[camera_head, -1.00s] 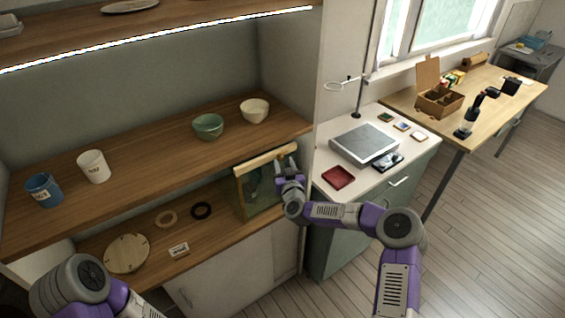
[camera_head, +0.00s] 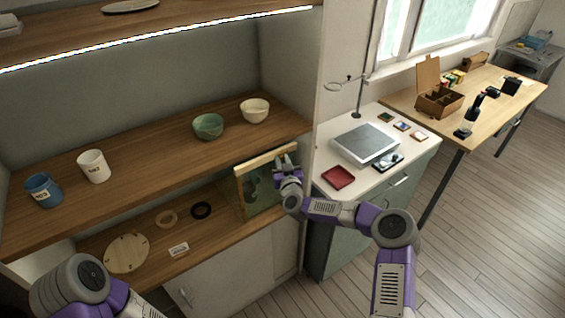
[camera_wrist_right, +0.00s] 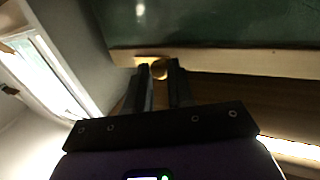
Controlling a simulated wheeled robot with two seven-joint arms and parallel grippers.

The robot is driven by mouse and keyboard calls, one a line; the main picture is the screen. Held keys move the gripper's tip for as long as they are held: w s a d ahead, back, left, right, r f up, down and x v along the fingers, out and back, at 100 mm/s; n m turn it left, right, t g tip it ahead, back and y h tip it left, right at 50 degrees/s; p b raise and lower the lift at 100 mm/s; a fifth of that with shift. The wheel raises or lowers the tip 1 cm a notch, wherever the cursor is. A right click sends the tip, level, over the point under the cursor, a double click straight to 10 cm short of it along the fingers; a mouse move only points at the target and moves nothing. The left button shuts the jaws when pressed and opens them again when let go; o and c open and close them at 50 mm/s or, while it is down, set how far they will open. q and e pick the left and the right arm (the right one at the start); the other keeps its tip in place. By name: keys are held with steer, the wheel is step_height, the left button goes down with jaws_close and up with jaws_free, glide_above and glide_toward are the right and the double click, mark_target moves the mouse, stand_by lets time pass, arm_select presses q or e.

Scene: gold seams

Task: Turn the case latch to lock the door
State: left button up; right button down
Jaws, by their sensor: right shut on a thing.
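The case (camera_head: 240,196) is a wood-framed box with dark green glass, at the right end of the lower shelf. Its door appears flush with the frame. In the right wrist view, the pale wooden frame edge (camera_wrist_right: 245,63) runs across beside the dark green panel (camera_wrist_right: 220,22). A small brass latch (camera_wrist_right: 158,63) sits on that edge. My right gripper (camera_head: 285,160) is at the case's right side; in the wrist view its fingertips (camera_wrist_right: 160,72) are shut on the latch, partly hiding it. My left gripper is out of view.
The cabinet side wall (camera_head: 316,120) stands close to the right of my right gripper. Bowls and cups stand on the shelf above.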

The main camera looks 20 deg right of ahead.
steer(key=shift+r, duration=0.1)
steer(key=shift+d+r+m+g+b, duration=0.1)
steer(key=shift+m+g+b, duration=0.45)
steer(key=shift+m, duration=0.55)
steer(key=m+g+y, duration=0.1)
steer(key=m, duration=0.2)
steer(key=shift+d+b, duration=0.1)
steer(key=shift+b, duration=0.2)
steer(key=m, duration=0.1)
steer(key=m+g+y, duration=0.1)
steer(key=shift+w+d+r+m+b, duration=0.1)
steer(key=shift+d+m+b, duration=0.05)
steer(key=shift+m+b, duration=0.2)
steer(key=m+y, duration=0.1)
steer(key=m+g+b, duration=0.1)
steer(key=m, duration=0.1)
steer(key=shift+d+g+y, duration=0.15)
steer(key=shift+g+y, duration=0.1)
steer(key=shift+y, duration=0.15)
steer(key=shift+w+m+g+y+b, duration=0.1)
steer(key=shift+m+g+y+b, duration=0.35)
steer(key=shift+m+y, duration=0.65)
steer(key=shift+m, duration=0.25)
steer(key=c, duration=1)
jaws_free()
steer(key=shift+c, duration=0.2)
